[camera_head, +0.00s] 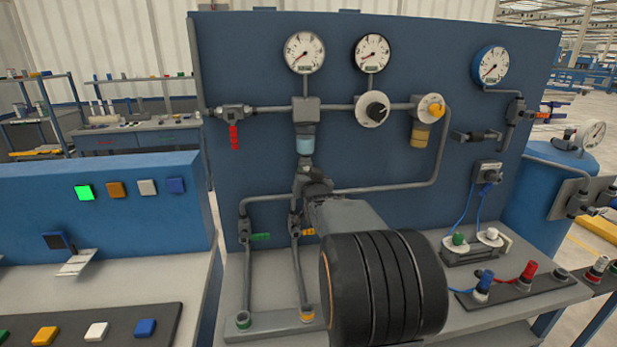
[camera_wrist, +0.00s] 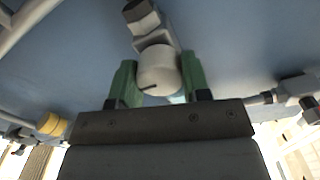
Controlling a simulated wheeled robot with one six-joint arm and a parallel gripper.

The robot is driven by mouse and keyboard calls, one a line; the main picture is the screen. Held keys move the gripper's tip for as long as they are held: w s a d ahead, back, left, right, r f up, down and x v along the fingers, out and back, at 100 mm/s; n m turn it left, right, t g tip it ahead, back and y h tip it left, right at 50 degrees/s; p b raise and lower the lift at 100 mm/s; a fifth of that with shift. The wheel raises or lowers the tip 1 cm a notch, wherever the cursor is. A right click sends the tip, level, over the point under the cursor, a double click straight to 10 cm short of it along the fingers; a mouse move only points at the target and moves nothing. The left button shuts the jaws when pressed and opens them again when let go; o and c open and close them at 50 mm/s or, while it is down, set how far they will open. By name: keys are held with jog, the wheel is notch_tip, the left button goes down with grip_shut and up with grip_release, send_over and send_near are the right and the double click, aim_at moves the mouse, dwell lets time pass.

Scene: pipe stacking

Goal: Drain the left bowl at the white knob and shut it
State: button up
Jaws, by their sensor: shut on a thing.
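The left bowl (camera_head: 305,145) hangs under a grey housing on the blue panel in the head view. Light blue shows in it. The white knob (camera_wrist: 158,68) is in the middle of the wrist view, with a short dark mark on its face. My gripper (camera_wrist: 159,80) has its two green fingers closed on the knob's sides. In the head view my gripper (camera_head: 312,182) is just under the left bowl, and the knob is hidden there. A sliver of pale blue shows behind the knob in the wrist view; I cannot tell what it is.
The right bowl (camera_head: 420,134) is yellowish, below a yellow knob (camera_head: 432,106). A black regulator knob (camera_head: 376,110) sits between the bowls. A red-handled valve (camera_head: 234,135) is at left. Pipes with green (camera_head: 261,237) and orange (camera_head: 308,232) handles run below.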

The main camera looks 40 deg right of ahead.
jog(key=shift+f, duration=0.1)
jog(key=shift+f+n+b, duration=0.1)
jog(key=shift+n+b, duration=0.4)
jog(key=shift+b, duration=0.5)
jog(key=n+b, duration=0.2)
jog(key=b, duration=0.1)
jog(key=shift+f+n, duration=0.15)
jog(key=shift+n, duration=0.15)
jog(key=n+b, duration=0.4)
jog(key=shift+b, duration=0.4)
jog(key=n+b, duration=0.2)
jog(key=n, duration=0.3)
jog(key=shift+r, duration=0.2)
jog(key=shift+r+n+b, duration=0.1)
jog(key=shift+n+b, duration=0.9)
jog(key=shift+n, duration=1.5)
jog(key=o, duration=0.9)
